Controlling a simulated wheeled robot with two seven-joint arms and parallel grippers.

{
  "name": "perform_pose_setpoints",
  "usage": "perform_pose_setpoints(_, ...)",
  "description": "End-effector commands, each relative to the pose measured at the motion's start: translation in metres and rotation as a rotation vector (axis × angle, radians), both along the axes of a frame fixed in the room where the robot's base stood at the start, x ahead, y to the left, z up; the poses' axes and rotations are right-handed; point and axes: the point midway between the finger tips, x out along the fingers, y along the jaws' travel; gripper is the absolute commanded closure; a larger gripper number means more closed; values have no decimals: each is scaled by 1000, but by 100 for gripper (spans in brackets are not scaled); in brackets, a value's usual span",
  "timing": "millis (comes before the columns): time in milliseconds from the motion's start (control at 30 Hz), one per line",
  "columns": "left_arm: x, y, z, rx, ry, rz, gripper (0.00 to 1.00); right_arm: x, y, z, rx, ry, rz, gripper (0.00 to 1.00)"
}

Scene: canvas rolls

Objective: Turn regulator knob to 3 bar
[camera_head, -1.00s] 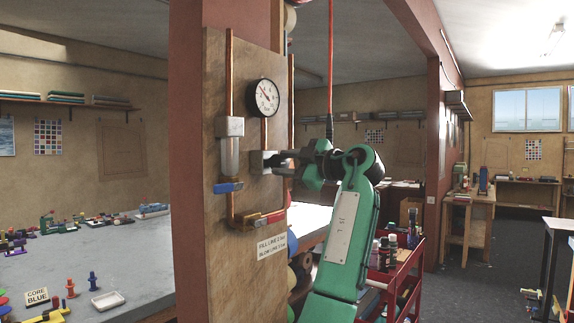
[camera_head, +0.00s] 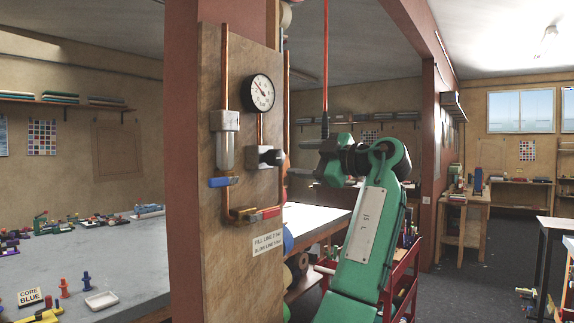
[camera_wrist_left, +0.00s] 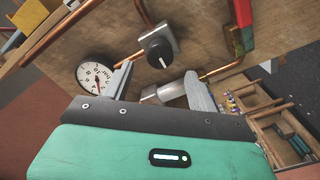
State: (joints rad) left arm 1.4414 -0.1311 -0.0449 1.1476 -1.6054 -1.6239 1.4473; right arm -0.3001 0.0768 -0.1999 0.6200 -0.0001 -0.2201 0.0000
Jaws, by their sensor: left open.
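The black regulator knob (camera_head: 277,158) sits on a grey block on the wooden board, below the round white pressure gauge (camera_head: 259,93). The gauge needle leans to the upper left; its numbers are too small to read. My left gripper (camera_head: 293,173) is to the right of the knob, apart from it, open and empty. In the left wrist view the knob (camera_wrist_left: 157,52) shows a white mark on its face and lies beyond the two spread fingers (camera_wrist_left: 160,84). The gauge (camera_wrist_left: 97,76) is partly behind one finger there. My right gripper is not in view.
A clear filter bowl (camera_head: 225,152), a blue-handled valve (camera_head: 224,182), a red-handled valve (camera_head: 266,213) and copper pipes crowd the wooden board (camera_head: 213,270). A label (camera_head: 267,243) hangs below. A red cart (camera_head: 401,285) stands behind my arm. Open floor lies at the right.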

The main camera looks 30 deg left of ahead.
Motion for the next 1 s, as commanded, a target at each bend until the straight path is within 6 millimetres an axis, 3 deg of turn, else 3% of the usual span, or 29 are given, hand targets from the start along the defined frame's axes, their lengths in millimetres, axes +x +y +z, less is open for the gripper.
perform_pose_setpoints(200, -4, -48, -2, 1, -1, -1, 41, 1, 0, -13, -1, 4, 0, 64)
perform_pose_setpoints(400, -5, -70, -1, 0, 0, 0, 41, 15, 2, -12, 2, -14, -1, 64)
perform_pose_setpoints(1000, -4, -75, -2, 1, 7, -1, 41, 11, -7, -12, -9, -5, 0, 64)
